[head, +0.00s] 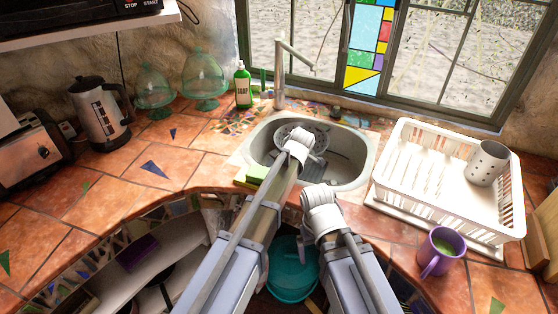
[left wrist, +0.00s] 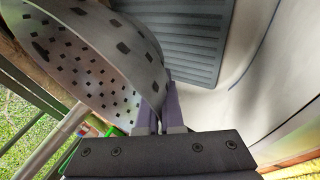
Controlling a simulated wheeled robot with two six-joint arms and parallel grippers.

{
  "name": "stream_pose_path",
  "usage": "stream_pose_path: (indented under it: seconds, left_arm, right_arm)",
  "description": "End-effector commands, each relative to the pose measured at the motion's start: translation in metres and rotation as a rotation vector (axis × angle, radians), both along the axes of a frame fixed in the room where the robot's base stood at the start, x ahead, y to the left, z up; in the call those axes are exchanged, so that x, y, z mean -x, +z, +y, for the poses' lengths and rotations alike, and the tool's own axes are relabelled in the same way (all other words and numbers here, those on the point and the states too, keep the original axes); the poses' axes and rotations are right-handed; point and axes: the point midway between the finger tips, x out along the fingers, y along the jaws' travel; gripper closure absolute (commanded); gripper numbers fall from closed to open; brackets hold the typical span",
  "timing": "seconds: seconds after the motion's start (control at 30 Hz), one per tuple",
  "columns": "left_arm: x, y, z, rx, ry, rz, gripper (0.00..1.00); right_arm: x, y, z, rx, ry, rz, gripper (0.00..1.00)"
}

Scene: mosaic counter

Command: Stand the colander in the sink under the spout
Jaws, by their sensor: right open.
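The grey metal colander (head: 318,135), with square holes, is in the sink basin (head: 352,142), partly hidden by my left arm in the head view. Its perforated wall fills the upper left of the left wrist view (left wrist: 95,55). My left gripper (left wrist: 158,108) has its fingers on both sides of the colander's rim and looks shut on it. The tap's spout (head: 298,55) rises behind the sink and reaches over to the right. My right gripper (head: 318,192) is open and empty, in front of the sink's near edge; its fingertips are hard to make out.
A green soap bottle (head: 243,86) stands left of the tap. A yellow-green sponge (head: 256,173) lies at the sink's front left. A white dish rack (head: 440,215) with a holed cup (head: 487,163) and a purple mug (head: 440,252) are at the right. A dark ribbed mat (left wrist: 190,35) lies beside the colander.

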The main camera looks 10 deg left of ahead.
Motion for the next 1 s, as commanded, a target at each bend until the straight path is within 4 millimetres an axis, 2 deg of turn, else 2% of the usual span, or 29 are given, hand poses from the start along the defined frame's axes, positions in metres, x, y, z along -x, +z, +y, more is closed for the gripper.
stream_pose_path:
  seconds: [0.13,0.47,0.67,1.0]
  left_arm:
    - [-0.001,-0.005,-0.006,0.0,0.011,-0.001,1.0]
    - [-0.001,-0.011,-0.006,0.0,0.012,-0.001,1.0]
    - [-0.001,-0.026,-0.006,0.0,0.012,-0.001,1.0]
    - [-0.001,-0.063,-0.006,0.0,0.011,-0.001,1.0]
  right_arm:
    - [0.0,-0.005,0.0,0.0,0.0,0.0,0.04]
    - [0.0,-0.011,0.0,0.0,0.0,0.0,0.04]
    - [0.0,-0.026,0.0,0.0,0.0,0.0,0.04]
    - [0.0,-0.063,0.0,0.0,0.001,0.0,0.04]
